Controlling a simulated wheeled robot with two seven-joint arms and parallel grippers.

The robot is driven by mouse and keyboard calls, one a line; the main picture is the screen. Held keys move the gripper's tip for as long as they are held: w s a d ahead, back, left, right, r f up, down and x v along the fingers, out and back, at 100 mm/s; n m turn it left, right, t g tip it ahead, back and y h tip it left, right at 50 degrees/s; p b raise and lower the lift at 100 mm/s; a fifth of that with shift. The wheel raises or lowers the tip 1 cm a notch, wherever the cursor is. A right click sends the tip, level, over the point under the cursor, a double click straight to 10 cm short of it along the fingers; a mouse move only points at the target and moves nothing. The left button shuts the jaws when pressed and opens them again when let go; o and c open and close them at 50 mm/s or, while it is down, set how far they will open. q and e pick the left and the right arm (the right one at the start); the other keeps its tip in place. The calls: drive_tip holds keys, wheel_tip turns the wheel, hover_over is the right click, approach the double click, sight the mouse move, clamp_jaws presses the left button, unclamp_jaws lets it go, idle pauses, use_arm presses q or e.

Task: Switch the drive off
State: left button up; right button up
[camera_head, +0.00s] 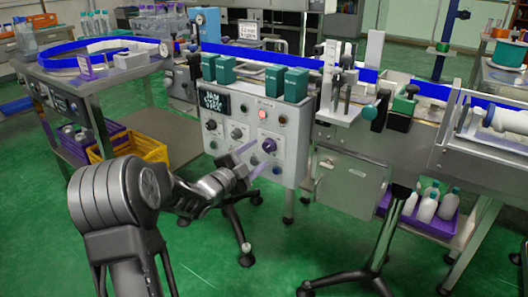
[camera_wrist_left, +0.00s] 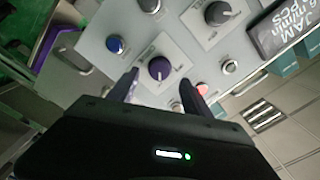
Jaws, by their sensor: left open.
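A grey control panel (camera_head: 228,135) on the machine's front carries several knobs and buttons. Its labels are too small to read, so I cannot tell which control is the drive's. A purple rotary knob (camera_head: 269,145) sits low on the panel; it also shows in the left wrist view (camera_wrist_left: 159,68). A lamp (camera_head: 262,113) above it glows red. My left gripper (camera_head: 252,158) is open in front of the panel. In the left wrist view its fingers (camera_wrist_left: 158,80) stand either side of the purple knob, with no clear contact. My right gripper is out of view.
Black knobs (camera_head: 237,133) and a blue button (camera_wrist_left: 115,44) are close by on the panel. A side table (camera_head: 92,80) with a yellow crate (camera_head: 140,146) below is at left.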

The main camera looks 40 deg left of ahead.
sight(267, 148)
use_arm(q)
drive_tip(key=w, duration=0.4)
drive_tip(key=shift+w, duration=0.15)
drive_tip(key=shift+c, duration=0.5)
clamp_jaws()
